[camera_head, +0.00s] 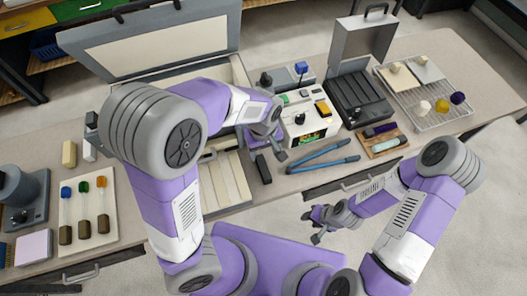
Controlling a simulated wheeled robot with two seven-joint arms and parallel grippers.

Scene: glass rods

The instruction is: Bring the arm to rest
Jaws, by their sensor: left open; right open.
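My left gripper (274,147) is over the table, in front of the white device with coloured knobs (309,122). Its arm arches in from the left and covers part of the open case behind it. The fingers look empty, though they are small in this view. My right gripper (318,227) hangs in front of the table's front edge, over the floor, and holds nothing that I can see. Both grippers are open.
A black case (358,95), a wooden tray (383,145) and a wire rack (449,117) stand to the right. A white board (88,206) with coloured pieces lies at the left.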

